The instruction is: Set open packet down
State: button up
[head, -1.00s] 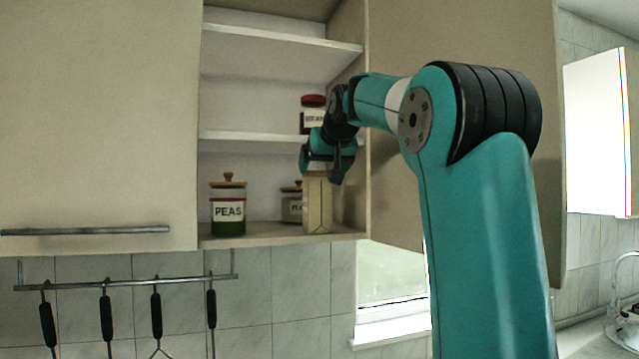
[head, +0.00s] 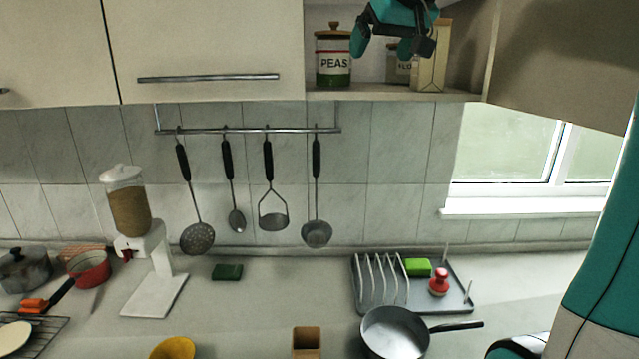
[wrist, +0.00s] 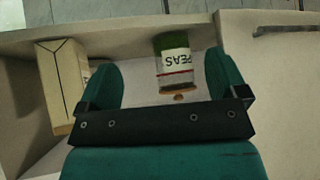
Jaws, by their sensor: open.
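The packet (head: 431,66) is a tall cream carton. It stands upright on the bottom shelf of the open wall cupboard, near the right side. It also shows in the wrist view (wrist: 62,84) at left, beside and outside one finger. My gripper (head: 387,46) is open and empty, in front of the shelf between the packet and the PEAS canister. In the wrist view, my fingers (wrist: 163,84) are spread, with the canister seen between them. Whether the packet's top is open cannot be told.
The PEAS canister (head: 333,62) stands left of the packet on the shelf. A smaller labelled canister (head: 398,70) is partly hidden behind my gripper. Utensils hang from a rail (head: 250,130) below. A pan (head: 396,335) and dish rack (head: 372,283) are on the counter.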

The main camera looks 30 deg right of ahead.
jog(key=s+a+f+n+g+y, duration=0.3)
jog(key=s+a+f+n+y, duration=0.1)
jog(key=a+f, duration=0.95)
jog(key=s+a+f+n+g, duration=0.2)
jog(key=s+a+f, duration=0.4)
jog(key=s, duration=0.3)
jog(key=s+a+f+n+g+y, duration=0.1)
jog(key=s+a+f+n+g, duration=0.2)
jog(key=s+a+f, duration=0.4)
jog(key=s+a, duration=0.1)
jog(key=s, duration=0.2)
jog(key=shift+y, duration=0.3)
